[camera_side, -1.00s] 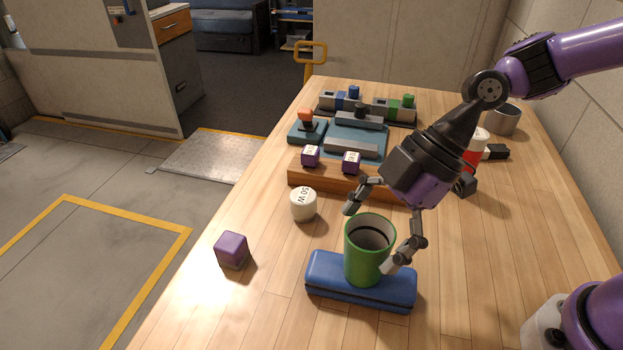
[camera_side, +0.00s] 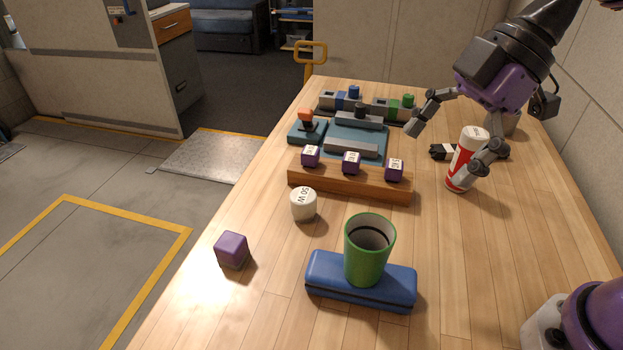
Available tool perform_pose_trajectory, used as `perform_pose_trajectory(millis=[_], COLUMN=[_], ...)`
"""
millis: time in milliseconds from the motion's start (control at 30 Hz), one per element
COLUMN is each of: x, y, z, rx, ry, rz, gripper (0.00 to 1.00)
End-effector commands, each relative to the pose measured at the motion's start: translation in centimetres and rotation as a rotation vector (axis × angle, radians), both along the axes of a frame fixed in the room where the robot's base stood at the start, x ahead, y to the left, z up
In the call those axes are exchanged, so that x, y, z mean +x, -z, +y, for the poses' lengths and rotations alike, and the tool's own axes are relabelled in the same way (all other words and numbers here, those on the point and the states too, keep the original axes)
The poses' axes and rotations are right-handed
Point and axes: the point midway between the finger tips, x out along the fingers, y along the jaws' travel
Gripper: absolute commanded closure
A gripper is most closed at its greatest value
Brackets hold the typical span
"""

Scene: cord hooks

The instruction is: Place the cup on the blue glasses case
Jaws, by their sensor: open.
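The green cup (camera_side: 368,262) stands upright on top of the blue glasses case (camera_side: 325,284), near the front of the wooden table. The case lies flat, and its ends show on both sides of the cup. My gripper (camera_side: 450,142) is open and empty, up and to the right of the cup and apart from it. Its right finger overlaps a red and white canister in the picture; I cannot tell whether they touch.
The red and white canister (camera_side: 460,165) stands at the right, by a black item (camera_side: 441,152). A wooden rack (camera_side: 340,182) with purple cubes is behind the cup. A white cylinder (camera_side: 303,204) and purple cube (camera_side: 232,250) sit left.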

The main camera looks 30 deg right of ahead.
Motion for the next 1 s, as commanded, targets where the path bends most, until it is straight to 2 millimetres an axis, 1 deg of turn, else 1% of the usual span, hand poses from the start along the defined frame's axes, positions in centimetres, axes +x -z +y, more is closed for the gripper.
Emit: perform_pose_trajectory(millis=[67,100,167,200,300,400,533,1000], x=[-0.1,-0.2,-0.4,-0.7,-1.7,-2.6,-3.1,-3.1], y=[0.2,0.5,1.0,1.4,2.2,2.8,3.2,3.2], z=[-0.9,-1.7,-3.3,-4.5,-7.6,-9.9,-11.3,-11.3], rx=[-0.033,-0.049,-0.066,-0.071,-0.068,-0.055,-0.045,-0.046], ry=[0.199,0.334,0.551,0.69,0.999,1.212,1.327,1.33], rz=[0.014,0.026,0.038,0.044,0.048,0.047,0.046,0.045], gripper=[0.0,0.0,0.0,0.0,0.0,0.0,0.0,0.0])
